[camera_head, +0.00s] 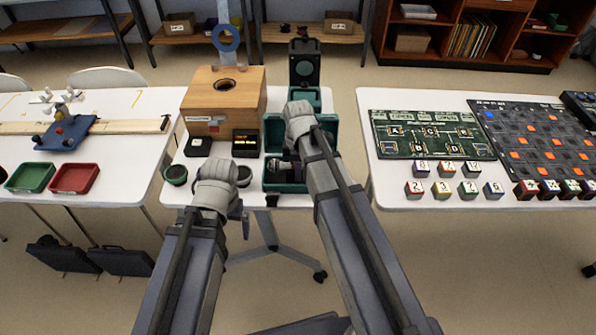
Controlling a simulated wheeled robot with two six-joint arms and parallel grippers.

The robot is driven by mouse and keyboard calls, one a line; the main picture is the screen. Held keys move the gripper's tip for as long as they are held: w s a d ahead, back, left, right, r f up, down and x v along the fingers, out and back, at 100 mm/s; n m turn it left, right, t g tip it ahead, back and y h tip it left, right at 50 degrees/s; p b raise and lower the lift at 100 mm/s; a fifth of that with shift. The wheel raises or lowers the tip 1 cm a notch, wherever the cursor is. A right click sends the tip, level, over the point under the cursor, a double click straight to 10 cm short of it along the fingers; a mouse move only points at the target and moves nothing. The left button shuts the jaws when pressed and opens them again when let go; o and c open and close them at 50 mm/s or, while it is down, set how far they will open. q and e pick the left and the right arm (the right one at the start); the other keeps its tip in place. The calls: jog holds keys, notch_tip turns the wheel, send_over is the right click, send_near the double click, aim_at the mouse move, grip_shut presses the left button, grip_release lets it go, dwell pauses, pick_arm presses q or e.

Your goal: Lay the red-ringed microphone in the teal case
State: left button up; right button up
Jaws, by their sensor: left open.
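The teal case (270,186) stands open near the front of the middle table, partly hidden by my right arm. A small grey and dark object (280,167), perhaps the microphone, shows inside it; no red ring can be made out. My right arm reaches over the case, and its gripper (294,162) is mostly hidden behind its own links, so its grip is unclear. My left gripper (238,209) is open at the front edge of the table, left of the case, and looks empty.
A wooden box (225,100) with a round hole stands behind, with small dark boxes (245,143) before it. A dark device (304,65) stands behind the case. Round dark pieces (176,175) lie front left. The right table holds a circuit board (430,134).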

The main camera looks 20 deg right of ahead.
jog(key=shift+o, duration=1.4)
jog(key=shift+s+f, duration=0.1)
jog(key=shift+s, duration=0.1)
jog(key=shift+o, duration=1.2)
notch_tip(320, 180, up, 8)
jog(key=p, duration=0.8)
jog(key=shift+w, duration=0.15)
jog(key=s+a+r+m+h+p, duration=0.1)
jog(key=s+a+r+m+p, duration=0.1)
jog(key=s+a+m, duration=0.8)
jog(key=s+m, duration=0.1)
jog(key=s, duration=0.3)
jog(key=shift+s+a+r, duration=0.15)
jog(key=shift+a+r, duration=0.1)
